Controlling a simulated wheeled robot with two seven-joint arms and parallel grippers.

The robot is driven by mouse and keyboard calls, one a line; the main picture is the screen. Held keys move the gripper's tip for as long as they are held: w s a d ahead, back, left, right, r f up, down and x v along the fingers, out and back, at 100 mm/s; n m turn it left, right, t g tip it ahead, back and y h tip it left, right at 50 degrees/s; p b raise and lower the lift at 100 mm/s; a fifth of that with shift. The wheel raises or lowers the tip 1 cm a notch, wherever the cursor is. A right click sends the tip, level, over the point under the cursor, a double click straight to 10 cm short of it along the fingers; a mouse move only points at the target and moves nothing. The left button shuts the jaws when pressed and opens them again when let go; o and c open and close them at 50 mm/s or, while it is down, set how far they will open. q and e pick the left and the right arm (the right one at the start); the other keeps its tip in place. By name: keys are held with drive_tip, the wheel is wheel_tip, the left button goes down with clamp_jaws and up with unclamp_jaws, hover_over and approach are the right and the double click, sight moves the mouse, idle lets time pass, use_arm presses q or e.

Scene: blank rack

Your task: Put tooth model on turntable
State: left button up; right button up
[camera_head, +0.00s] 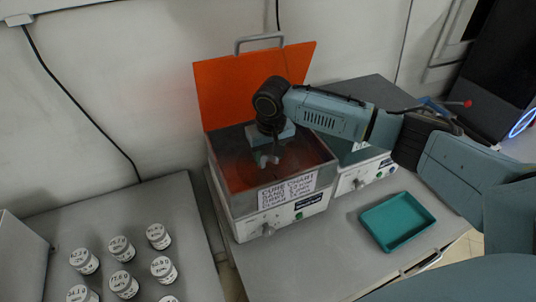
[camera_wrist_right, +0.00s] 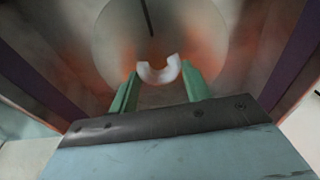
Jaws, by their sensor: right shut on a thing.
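The tooth model is a small white, U-shaped piece; in the right wrist view the tooth model (camera_wrist_right: 159,73) sits between the green fingertips of my right gripper (camera_wrist_right: 158,82). My right gripper (camera_head: 265,160) is shut on it, inside the open curing box (camera_head: 318,156). The turntable is a pale round disc; in the right wrist view the turntable (camera_wrist_right: 110,35) lies beyond the tooth model. I cannot tell whether the model touches the disc. My left gripper is not in view.
The orange lid (camera_head: 222,85) stands raised behind the box. A second box (camera_head: 350,178) is close on its right. A teal tray (camera_head: 397,221) lies further right on the grey bench. Several white-lidded jars (camera_head: 121,284) stand on the left table.

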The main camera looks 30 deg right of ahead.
drive_tip(key=shift+w+f, duration=0.1)
drive_tip(key=o, duration=1)
drive_tip(key=shift+o, duration=0.2)
wheel_tip(320, 180, up, 12)
drive_tip(key=s+p, duration=0.1)
drive_tip(key=shift+s, duration=0.25)
